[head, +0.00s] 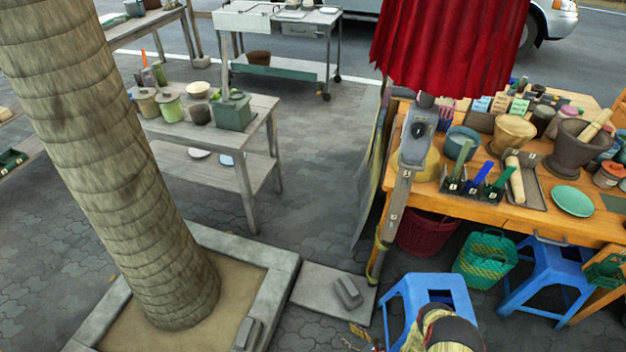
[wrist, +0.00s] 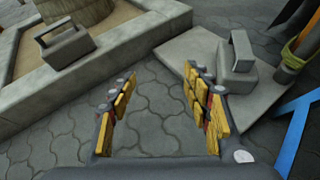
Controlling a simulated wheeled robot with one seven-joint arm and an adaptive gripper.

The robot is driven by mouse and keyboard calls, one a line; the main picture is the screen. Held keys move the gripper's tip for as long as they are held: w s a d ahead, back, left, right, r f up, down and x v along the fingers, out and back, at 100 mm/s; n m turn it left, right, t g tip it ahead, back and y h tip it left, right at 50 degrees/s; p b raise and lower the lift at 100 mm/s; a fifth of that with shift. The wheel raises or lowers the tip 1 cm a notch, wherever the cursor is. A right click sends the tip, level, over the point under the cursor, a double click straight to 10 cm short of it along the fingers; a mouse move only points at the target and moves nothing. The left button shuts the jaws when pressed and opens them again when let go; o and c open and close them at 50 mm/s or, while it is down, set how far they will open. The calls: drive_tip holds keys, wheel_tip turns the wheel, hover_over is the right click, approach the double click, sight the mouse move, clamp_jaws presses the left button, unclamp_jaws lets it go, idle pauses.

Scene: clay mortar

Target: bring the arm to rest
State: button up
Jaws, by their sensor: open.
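My gripper (wrist: 158,105) is open and empty in the wrist view, with its yellow-padded fingers spread over the grey paving. Nothing lies between the fingers. In the head view, part of my arm (head: 447,332) shows at the bottom edge, in front of a blue stool (head: 428,290).
A palm trunk (head: 120,150) stands at left in a stone-edged planter (head: 275,275). A concrete slab (head: 320,290) bears a grey block (head: 347,292). An orange table (head: 470,213) with mortars and bowls is at right. Open paving (head: 325,190) lies between the tables.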

drive_tip(key=s+a+r+n+g+y, duration=0.3)
drive_tip(key=s+a+r+n+g, duration=0.15)
drive_tip(key=r, duration=0.25)
drive_tip(key=d+r+n+g+h+b, duration=0.1)
drive_tip(key=d+r+n+g+h, duration=0.15)
drive_tip(key=r+n, duration=0.75)
drive_tip(key=d+r+n+g+h+b, duration=0.1)
drive_tip(key=d+r+g, duration=0.25)
drive_tip(key=r, duration=1.55)
drive_tip(key=d+r+n+g+h, duration=0.25)
drive_tip(key=r+n, duration=0.35)
drive_tip(key=r, duration=0.8)
drive_tip(key=s+r+n+t+h+b, duration=0.1)
drive_tip(key=s+r+n+t+h, duration=0.1)
drive_tip(key=r, duration=0.8)
drive_tip(key=s+r+n+t+h+b, duration=0.1)
drive_tip(key=s+r+n+t+h, duration=0.1)
drive_tip(key=s+r, duration=0.4)
drive_tip(key=s+r+n+t+h+b, duration=0.1)
drive_tip(key=s+r+n+t, duration=0.2)
drive_tip(key=r, duration=1.3)
drive_tip(key=shift+s+a+r+t+h+b, duration=0.15)
drive_tip(key=shift+s+a+t+h+b, duration=0.25)
drive_tip(key=shift+s+t, duration=0.55)
drive_tip(key=shift+w+n, duration=0.2)
drive_tip(key=shift+n, duration=0.05)
drive_tip(key=shift+c, duration=1)
